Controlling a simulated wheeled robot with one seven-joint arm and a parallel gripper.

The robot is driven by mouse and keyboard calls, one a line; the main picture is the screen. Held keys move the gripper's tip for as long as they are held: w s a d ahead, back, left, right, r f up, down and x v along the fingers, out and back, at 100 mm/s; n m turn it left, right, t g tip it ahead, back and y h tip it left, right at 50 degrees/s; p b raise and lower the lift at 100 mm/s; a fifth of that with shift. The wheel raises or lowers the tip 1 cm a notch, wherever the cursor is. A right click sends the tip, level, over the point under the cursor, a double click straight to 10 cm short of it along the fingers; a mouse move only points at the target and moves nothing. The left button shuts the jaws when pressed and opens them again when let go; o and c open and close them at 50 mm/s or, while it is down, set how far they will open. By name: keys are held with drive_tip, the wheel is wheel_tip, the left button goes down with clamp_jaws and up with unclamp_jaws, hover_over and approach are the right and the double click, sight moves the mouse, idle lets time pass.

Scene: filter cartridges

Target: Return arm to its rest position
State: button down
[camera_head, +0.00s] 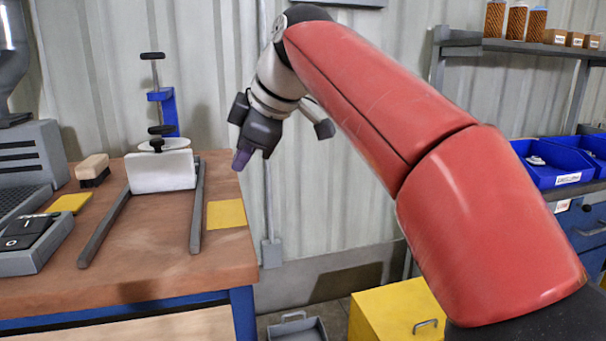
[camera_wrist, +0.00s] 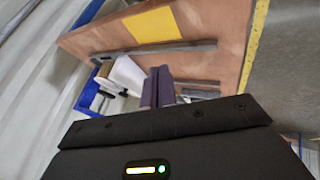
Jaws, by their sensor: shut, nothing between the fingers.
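My arm reaches up and across from the lower right in the head view, with red links. My gripper (camera_head: 241,160) hangs at the arm's far end, pointing down, just off the right edge of the wooden workbench (camera_head: 150,262). Its purple fingers are together with nothing between them. In the wrist view the gripper (camera_wrist: 157,75) shows the same shut fingers, with the bench beyond them. The gripper appears apart from everything on the bench.
On the bench stand a white block (camera_head: 162,171) between two dark rails, a brush (camera_head: 92,170), a yellow pad (camera_head: 227,214) and a grey device (camera_head: 35,245). A yellow box (camera_head: 385,312) and grey tray (camera_head: 297,328) sit on the floor. Blue bins (camera_head: 545,177) are at right.

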drive_tip(key=s+d+f+m+h, duration=0.3)
drive_tip(key=s+d+f+m, duration=0.6)
drive_tip(key=d+f, duration=0.3)
drive_tip(key=s+d+f+m+t+h, duration=0.1)
drive_tip(key=s+d+f+m+h, duration=0.1)
drive_tip(key=s+d+f+m, duration=0.8)
wheel_tip(320, 180, down, 6)
drive_tip(key=shift+s+d+f+h, duration=0.25)
drive_tip(key=shift+s+d+h, duration=0.25)
drive_tip(key=shift+d, duration=0.65)
